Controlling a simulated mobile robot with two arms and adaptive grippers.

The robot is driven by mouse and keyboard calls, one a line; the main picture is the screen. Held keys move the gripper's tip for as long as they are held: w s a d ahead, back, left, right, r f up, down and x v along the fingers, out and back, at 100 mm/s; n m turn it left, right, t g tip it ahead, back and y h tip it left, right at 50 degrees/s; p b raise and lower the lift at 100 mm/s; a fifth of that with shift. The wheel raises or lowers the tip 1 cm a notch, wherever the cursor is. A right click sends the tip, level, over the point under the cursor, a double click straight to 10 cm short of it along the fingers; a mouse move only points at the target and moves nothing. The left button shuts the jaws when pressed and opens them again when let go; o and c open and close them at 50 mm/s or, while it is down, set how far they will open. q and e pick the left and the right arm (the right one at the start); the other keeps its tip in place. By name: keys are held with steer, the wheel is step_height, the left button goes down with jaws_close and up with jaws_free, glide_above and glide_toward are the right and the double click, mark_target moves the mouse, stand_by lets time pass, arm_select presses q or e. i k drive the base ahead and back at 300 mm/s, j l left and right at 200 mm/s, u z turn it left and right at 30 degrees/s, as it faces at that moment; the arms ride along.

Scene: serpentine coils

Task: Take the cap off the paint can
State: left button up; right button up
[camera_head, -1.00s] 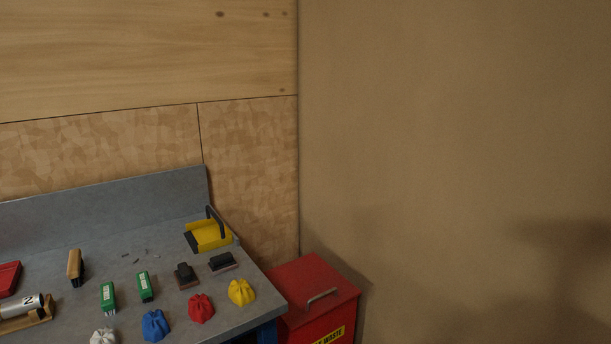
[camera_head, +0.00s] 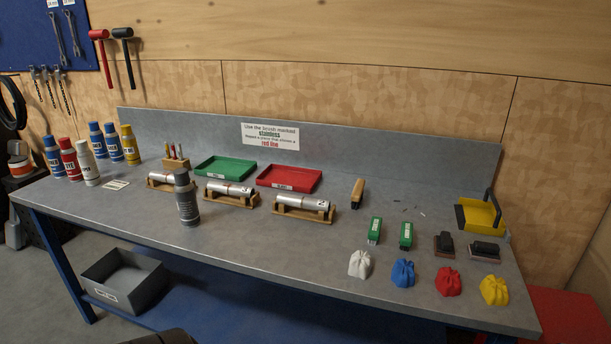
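A grey spray-type can (camera_head: 187,205) with a dark grey top stands upright by itself near the front of the grey workbench (camera_head: 270,255), left of the middle. Several more upright cans stand at the bench's left end: blue cans (camera_head: 53,158), a red one (camera_head: 70,160), a white one (camera_head: 88,163) and a yellow one (camera_head: 130,145). Their tops appear to be on. I cannot tell from the view which can is the paint can. Neither of my grippers is in view.
Wooden cradles with metal cylinders (camera_head: 304,203), a green tray (camera_head: 226,168) and a red tray (camera_head: 289,178) lie behind and right of the grey can. Brushes, blocks and coloured cloth bundles (camera_head: 403,273) fill the right end. A grey bin (camera_head: 123,280) sits below the bench.

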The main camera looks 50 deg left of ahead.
mark_target(181, 174)
steer(key=u, duration=2.4)
